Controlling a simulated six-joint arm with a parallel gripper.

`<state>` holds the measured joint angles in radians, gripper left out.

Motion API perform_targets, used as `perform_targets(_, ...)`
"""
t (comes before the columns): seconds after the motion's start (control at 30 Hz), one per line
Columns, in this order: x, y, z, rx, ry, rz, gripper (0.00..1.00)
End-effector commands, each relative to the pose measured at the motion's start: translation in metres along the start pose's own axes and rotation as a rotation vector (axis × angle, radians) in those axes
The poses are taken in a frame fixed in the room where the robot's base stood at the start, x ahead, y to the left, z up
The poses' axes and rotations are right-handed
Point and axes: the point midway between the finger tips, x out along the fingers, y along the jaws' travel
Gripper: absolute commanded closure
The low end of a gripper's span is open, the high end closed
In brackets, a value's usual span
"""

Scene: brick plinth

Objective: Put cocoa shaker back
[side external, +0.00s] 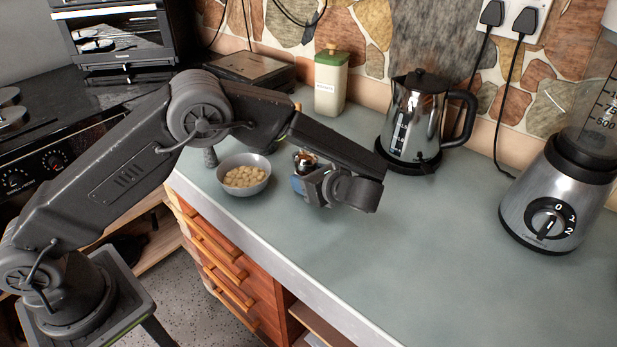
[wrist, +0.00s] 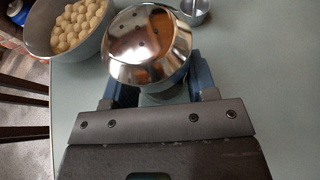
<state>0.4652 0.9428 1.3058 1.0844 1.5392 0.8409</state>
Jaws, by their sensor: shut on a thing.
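The cocoa shaker (wrist: 150,45) has a shiny metal dome top with small holes. In the wrist view it stands between the two blue fingers of my gripper (wrist: 160,84), which is shut on it below the dome. In the side view the shaker (side external: 305,160) shows only in part at my gripper (side external: 304,180), just right of the bowl. Its lower body is mostly hidden by the gripper. I cannot tell whether its base touches the counter.
A grey bowl (side external: 244,187) of pale round pieces is close on the left. A small metal cup (wrist: 193,12) is beyond the shaker. A green-lidded canister (side external: 330,85), kettle (side external: 418,115) and blender (side external: 555,195) stand further back and right. The front-right counter (side external: 430,250) is clear.

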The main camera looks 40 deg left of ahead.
Motion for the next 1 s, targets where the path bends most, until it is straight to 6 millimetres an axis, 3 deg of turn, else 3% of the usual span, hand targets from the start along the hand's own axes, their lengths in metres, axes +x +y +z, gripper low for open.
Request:
perform_targets(0.37, 0.0019, -0.0004, -0.0040, -0.002, 0.000, -0.001, 0.75)
perform_targets(0.4, 0.0018, -0.0004, -0.0040, -0.002, 0.001, -0.001, 0.45)
perform_targets(0.63, 0.0018, -0.0003, -0.0039, -0.002, 0.000, -0.001, 0.23)
perform_targets(1.0, -0.0052, -0.0004, -0.0012, -0.002, 0.000, -0.002, 0.22)
